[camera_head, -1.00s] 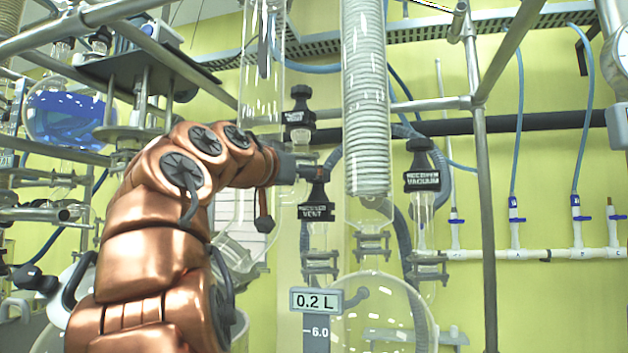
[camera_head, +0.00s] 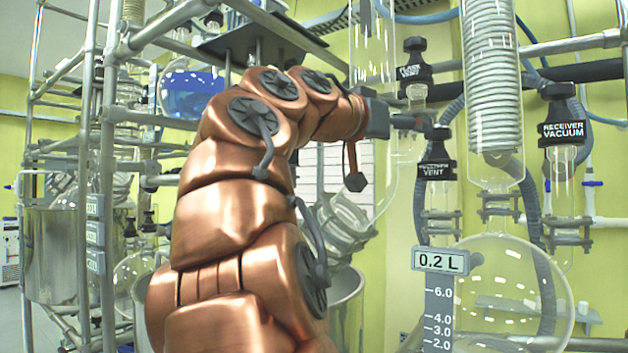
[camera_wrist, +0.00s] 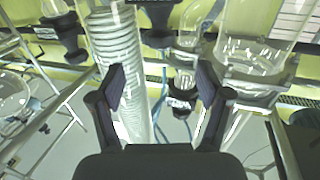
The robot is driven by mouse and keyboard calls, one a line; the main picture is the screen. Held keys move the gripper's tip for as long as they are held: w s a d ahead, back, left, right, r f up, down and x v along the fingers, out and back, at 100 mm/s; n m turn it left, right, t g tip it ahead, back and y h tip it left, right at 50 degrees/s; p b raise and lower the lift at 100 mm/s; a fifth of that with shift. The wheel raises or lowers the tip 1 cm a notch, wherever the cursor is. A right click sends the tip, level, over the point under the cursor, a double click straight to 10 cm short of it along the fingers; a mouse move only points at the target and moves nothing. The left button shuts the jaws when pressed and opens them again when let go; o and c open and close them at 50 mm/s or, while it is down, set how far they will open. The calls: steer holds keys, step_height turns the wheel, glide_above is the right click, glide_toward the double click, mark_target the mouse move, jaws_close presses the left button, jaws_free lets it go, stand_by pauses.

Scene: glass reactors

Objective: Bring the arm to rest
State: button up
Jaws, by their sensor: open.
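My copper-coloured arm reaches up and to the right in the head view, with my dark gripper (camera_head: 405,122) at its end. The gripper overlaps the black receiver vent knob (camera_head: 437,140) at its left side; whether they touch I cannot tell. In the wrist view my gripper (camera_wrist: 162,85) is open, its two dark fingers wide apart. Nothing is held between them. A small glass neck with a black fitting (camera_wrist: 182,102) shows beyond the gap, near the right finger. A coiled glass condenser (camera_wrist: 118,50) stands behind the left finger.
The coil condenser (camera_head: 493,80) and round receiver flask (camera_head: 510,295) stand right of my arm. The receiver vacuum valve (camera_head: 562,125) is farther right. A blue-filled flask (camera_head: 192,92) and a metal frame (camera_head: 108,190) stand at the left. Glassware crowds the gripper.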

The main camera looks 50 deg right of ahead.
stand_by(0.4)
steer(key=w+a+f+n+t+y+p, duration=0.3)
steer(key=w+f+n+y, duration=0.15)
steer(key=f, duration=0.75)
steer(key=w+a+f+n+t+y+p, duration=0.25)
steer(key=w+f+n, duration=0.2)
steer(key=f, duration=0.65)
steer(key=a+f+n+y+p, duration=0.2)
steer(key=a+f+n+y, duration=0.25)
steer(key=a+f, duration=0.75)
steer(key=s+a+f+n+g+y+p, duration=0.2)
steer(key=s+a+f+n+y, duration=0.1)
steer(key=s+a+f, duration=0.3)
steer(key=s+a+f+n+g+y+p, duration=0.2)
steer(key=s+a+f+n+y, duration=0.1)
steer(key=s+a+f, duration=0.4)
steer(key=a+f, duration=0.3)
steer(key=a, duration=0.3)
steer(key=shift+s+a+f, duration=0.15)
steer(key=shift+s, duration=0.15)
steer(key=shift+n, duration=0.25)
steer(key=shift+c, duration=0.4)
